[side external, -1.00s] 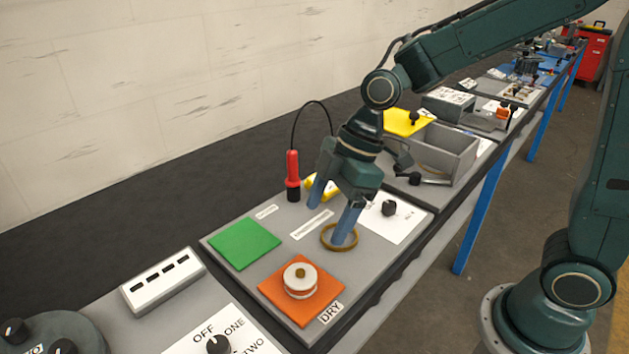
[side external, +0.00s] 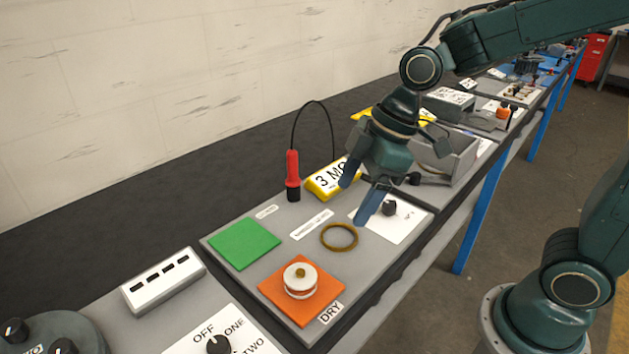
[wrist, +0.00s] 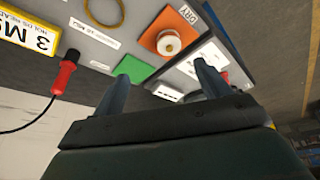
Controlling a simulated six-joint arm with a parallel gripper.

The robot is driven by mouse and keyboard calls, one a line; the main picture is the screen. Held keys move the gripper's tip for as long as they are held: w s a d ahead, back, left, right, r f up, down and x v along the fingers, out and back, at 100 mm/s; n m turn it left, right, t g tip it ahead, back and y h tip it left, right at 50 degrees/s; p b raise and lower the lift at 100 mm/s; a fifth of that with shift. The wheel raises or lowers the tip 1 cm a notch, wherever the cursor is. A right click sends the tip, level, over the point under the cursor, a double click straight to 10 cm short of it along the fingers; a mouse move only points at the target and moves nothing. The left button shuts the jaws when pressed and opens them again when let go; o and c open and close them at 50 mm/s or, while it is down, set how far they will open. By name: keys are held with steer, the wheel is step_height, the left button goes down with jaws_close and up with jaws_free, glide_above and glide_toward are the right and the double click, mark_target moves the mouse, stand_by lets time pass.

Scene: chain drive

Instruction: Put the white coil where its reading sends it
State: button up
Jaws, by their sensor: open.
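A red probe (side external: 293,175) on a black cable stands beside the meter. A brass ring (side external: 339,237) lies empty on the grey board. My gripper (side external: 356,200) is open and empty above the board, away from the coil.
A black knob on a white plate (side external: 389,208) is near my gripper. A grey open box (side external: 450,155) and yellow pad (side external: 425,119) lie beyond. A white slotted block (side external: 162,281) and an OFF/ONE/TWO dial (side external: 218,344) are at the front left.

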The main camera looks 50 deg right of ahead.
steer(key=s+d+r+m+t+h, duration=0.2)
steer(key=s+d+r+m, duration=0.3)
steer(key=s+d+m, duration=0.5)
steer(key=shift+s+r+m+t+h, duration=0.2)
steer(key=shift+s+m+t+h, duration=0.3)
steer(key=shift+s, duration=1.05)
